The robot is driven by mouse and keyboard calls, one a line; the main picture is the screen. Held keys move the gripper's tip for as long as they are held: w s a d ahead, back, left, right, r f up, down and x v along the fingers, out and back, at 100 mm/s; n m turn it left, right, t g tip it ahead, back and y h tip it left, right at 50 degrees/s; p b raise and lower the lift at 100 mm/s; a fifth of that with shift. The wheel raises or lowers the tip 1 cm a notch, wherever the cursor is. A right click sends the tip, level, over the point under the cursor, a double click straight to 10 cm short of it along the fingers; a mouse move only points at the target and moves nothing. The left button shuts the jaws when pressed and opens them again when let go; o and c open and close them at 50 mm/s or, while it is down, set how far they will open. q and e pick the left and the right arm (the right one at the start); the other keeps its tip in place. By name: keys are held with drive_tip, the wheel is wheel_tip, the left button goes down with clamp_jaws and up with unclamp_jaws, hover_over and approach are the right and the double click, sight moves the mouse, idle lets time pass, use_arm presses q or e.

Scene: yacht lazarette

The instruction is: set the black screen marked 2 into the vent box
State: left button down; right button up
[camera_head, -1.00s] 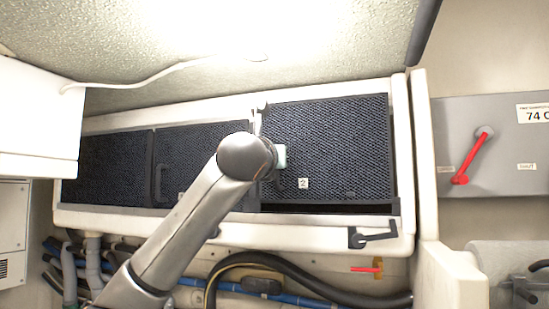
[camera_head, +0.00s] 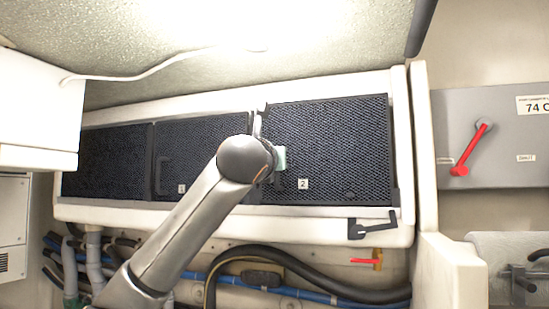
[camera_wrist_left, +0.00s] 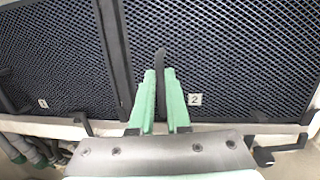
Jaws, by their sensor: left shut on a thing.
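The black mesh screen marked 2 (camera_head: 335,148) fills the right bay of the white vent box (camera_head: 290,225). Its lower edge lies along the front rim with no wide gap showing. It also shows in the left wrist view (camera_wrist_left: 235,55), with its label right of my fingers. My left gripper (camera_head: 278,161) is at the screen's left edge. In the left wrist view its pale green fingers (camera_wrist_left: 161,85) are shut on the screen's dark upright handle (camera_wrist_left: 160,58). Whether the screen is fully seated I cannot tell. My right gripper is out of view.
Two more black screens, one marked 1 (camera_head: 205,150), fill the bays to the left. A black latch (camera_head: 372,229) sits on the front rim at the right. Hoses (camera_head: 330,278) run below. A red lever (camera_head: 473,150) is on the right wall panel.

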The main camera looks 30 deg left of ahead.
use_arm(q)
drive_tip(key=shift+f+b, duration=0.35)
drive_tip(key=shift+f, duration=0.15)
drive_tip(key=c, duration=0.9)
unclamp_jaws()
drive_tip(key=shift+o, duration=0.4)
drive_tip(key=shift+f, duration=0.15)
drive_tip(key=b+v, duration=0.3)
drive_tip(key=v, duration=0.9)
drive_tip(key=shift+s+b, duration=0.3)
drive_tip(key=shift+b, duration=0.05)
